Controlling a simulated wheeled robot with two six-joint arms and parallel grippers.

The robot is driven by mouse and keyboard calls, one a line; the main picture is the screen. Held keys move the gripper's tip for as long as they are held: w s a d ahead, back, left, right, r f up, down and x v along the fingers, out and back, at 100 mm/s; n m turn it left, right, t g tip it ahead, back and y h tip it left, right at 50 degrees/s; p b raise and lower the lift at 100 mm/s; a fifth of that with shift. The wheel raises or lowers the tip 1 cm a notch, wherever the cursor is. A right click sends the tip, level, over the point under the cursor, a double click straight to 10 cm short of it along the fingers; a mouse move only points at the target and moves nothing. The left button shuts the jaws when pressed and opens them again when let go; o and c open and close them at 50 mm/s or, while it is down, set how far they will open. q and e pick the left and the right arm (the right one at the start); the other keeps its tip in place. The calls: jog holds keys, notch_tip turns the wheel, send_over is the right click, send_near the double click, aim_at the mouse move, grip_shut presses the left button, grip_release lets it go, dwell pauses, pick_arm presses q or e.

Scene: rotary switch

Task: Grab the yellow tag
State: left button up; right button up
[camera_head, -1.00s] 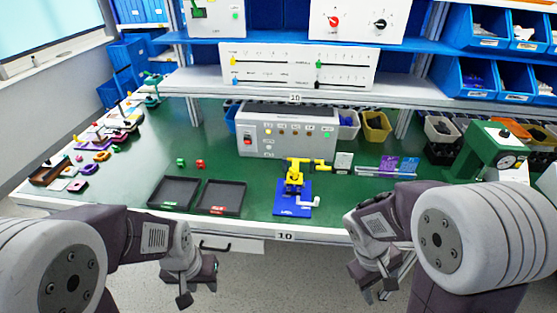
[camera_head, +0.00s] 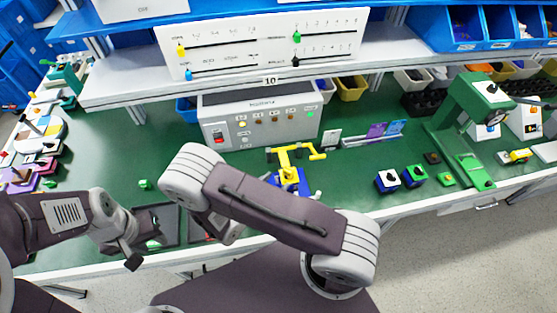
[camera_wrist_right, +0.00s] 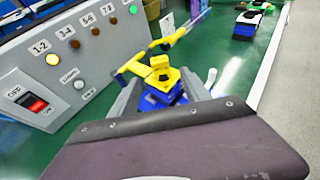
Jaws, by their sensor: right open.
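No piece is clearly recognisable as a yellow tag. A yellow clamp-like device (camera_head: 285,157) on a blue base (camera_head: 290,183) stands on the green table. In the right wrist view the yellow device (camera_wrist_right: 160,72) is straight ahead, beyond and between the fingers of my open, empty right gripper (camera_wrist_right: 161,95). In the head view my right arm hides that gripper's fingertips and part of the blue base. My left gripper (camera_head: 136,246) is at the table's front left, over a black tray; its jaw opening is unclear.
A grey control box (camera_head: 258,116) stands behind the device. A white slider panel (camera_head: 265,42) with a yellow knob (camera_head: 181,50) is on the shelf above. Small coloured pieces (camera_head: 22,175) lie at the left. A green press (camera_head: 466,115) stands at the right.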

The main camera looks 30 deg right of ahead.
aim_at(287, 174)
jog(key=p+x, duration=0.1)
jog(key=x, duration=0.2)
jog(key=shift+w+d, duration=0.1)
jog(key=shift+w+d+f, duration=0.1)
jog(key=shift+f, duration=0.05)
jog(key=shift+d, duration=0.35)
jog(key=p+x, duration=0.1)
jog(key=x, duration=0.2)
jog(key=shift+d+f, duration=0.1)
jog(key=shift+d, duration=0.25)
jog(key=shift+w+d+f, duration=0.2)
jog(key=shift+w+f, duration=0.05)
jog(key=shift+w, duration=0.15)
jog(key=shift+s+r, duration=0.1)
jog(key=shift+s, duration=0.1)
jog(key=c, duration=1)
grip_shut()
pick_arm(q)
jog(key=r, duration=0.3)
jog(key=shift+s+d, duration=0.1)
jog(key=shift+s, duration=0.15)
pick_arm(e)
jog(key=shift+w, duration=0.1)
